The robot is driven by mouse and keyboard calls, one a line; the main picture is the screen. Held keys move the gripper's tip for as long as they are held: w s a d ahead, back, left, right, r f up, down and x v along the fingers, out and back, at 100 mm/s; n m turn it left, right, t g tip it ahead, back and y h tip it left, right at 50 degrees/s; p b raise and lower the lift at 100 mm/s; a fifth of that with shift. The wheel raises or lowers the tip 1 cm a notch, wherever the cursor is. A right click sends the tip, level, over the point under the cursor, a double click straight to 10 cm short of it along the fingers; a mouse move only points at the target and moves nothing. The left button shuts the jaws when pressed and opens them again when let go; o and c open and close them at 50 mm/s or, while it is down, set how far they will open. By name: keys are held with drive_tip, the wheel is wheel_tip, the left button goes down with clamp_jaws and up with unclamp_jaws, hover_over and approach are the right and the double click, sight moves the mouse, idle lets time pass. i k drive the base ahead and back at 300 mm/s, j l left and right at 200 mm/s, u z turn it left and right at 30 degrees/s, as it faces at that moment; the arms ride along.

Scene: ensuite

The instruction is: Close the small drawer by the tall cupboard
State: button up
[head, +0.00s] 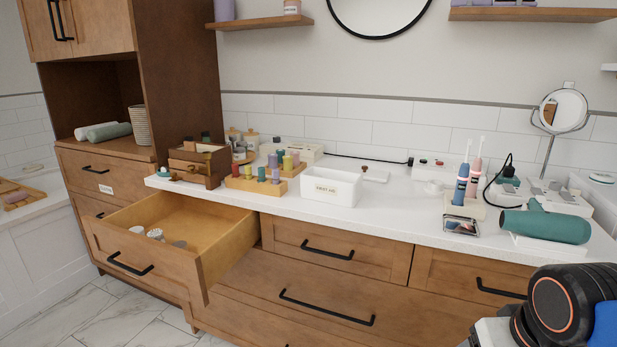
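The small drawer (150,262) beside the tall cupboard (180,60) is pulled well out of the counter unit. Its front has a black bar handle (130,264). A few small pale round items (156,234) lie inside it; part of its inside is hidden by the front panel. The tall cupboard stands at the left, with its own drawers below an open niche. Part of my arm shows at the lower right corner, but my gripper is not in view.
The neighbouring drawers (335,246) look shut. The white counter (400,215) holds a wooden box (197,165), a first aid box (331,188), toothbrushes (461,182) and a green hair dryer (545,226). Marble floor (110,312) shows clear at the lower left.

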sight(217, 235)
drive_tip(key=u, duration=1.45)
